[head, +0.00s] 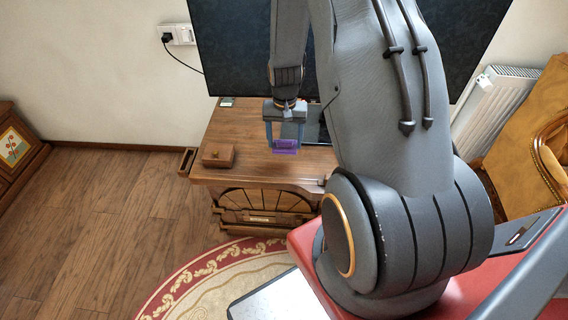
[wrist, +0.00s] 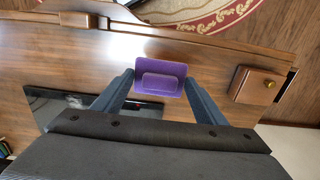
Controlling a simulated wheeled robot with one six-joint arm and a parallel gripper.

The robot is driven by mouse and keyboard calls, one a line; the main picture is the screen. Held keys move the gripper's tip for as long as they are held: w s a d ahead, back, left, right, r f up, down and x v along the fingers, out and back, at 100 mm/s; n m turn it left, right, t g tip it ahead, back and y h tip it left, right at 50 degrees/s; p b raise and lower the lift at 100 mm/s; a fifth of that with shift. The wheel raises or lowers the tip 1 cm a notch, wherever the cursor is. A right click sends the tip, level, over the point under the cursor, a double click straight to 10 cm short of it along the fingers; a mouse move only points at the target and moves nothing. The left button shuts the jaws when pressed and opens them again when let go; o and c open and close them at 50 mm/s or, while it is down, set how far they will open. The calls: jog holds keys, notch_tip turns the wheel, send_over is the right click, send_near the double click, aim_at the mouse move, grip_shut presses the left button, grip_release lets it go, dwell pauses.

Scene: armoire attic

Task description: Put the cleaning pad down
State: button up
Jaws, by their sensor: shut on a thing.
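The purple cleaning pad (wrist: 176,67) is between the fingertips of my gripper (wrist: 160,84) in the wrist view. It has a smaller raised block on its face. In the head view the pad (head: 286,146) shows low between the fingers of my gripper (head: 285,143), over the top of the wooden cabinet (head: 240,171). My gripper is shut on the pad. I cannot tell whether the pad's underside touches the cabinet top.
A small wooden box (head: 218,155) with a knob sits on the cabinet's left side. A dark flat object (wrist: 80,104) lies on the top. A large black screen (head: 240,50) stands behind. A white radiator (head: 493,105) is at right. Bare wood surrounds the pad.

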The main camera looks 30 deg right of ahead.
jog(key=shift+f+p, duration=0.85)
jog(key=shift+f, duration=3.65)
jog(key=shift+f, duration=0.1)
jog(key=shift+f, duration=0.1)
jog(key=o, duration=1.1)
jog(key=shift+o, duration=0.2)
